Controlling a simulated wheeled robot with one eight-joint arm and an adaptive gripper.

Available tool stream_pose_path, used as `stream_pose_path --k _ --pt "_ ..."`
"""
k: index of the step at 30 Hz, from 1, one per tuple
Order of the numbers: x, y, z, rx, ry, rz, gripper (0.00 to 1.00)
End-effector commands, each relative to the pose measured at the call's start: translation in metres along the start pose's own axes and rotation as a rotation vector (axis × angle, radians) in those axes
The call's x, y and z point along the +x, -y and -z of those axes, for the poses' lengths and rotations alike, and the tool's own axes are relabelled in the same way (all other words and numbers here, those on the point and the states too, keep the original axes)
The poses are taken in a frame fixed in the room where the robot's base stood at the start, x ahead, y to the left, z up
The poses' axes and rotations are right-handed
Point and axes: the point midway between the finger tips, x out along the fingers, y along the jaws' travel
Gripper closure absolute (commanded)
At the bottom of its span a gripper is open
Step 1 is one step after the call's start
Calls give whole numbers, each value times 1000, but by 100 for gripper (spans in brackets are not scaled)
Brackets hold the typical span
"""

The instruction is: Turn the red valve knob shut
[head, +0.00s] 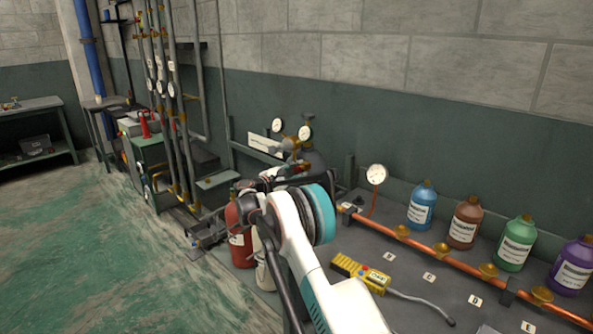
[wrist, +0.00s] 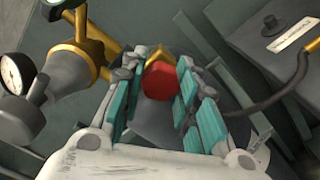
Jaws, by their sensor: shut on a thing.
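The red valve knob (wrist: 161,80) sits between the two teal-padded fingers of my gripper (wrist: 160,88) in the wrist view. My gripper is shut on it, with a finger at its left and right sides. The knob is on a brass fitting of the valve assembly. In the head view my arm reaches toward the gauge assembly, and my gripper (head: 274,173) is partly hidden behind my own wrist. How far the knob is turned cannot be told.
Dial gauges (head: 305,132) stand by the valve, with one close at left in the wrist view (wrist: 14,76). A red cylinder (head: 240,232) stands below. A bench at right holds a copper pipe (head: 440,255), a yellow meter (head: 361,273) and several coloured bottles (head: 421,207). The floor at left is clear.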

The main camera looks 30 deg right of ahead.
Motion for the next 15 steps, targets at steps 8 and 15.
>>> stream_pose_path --k 8,15 --pt "0 0 0 260 0 0 96" --pt "0 0 0 488 0 1 96"
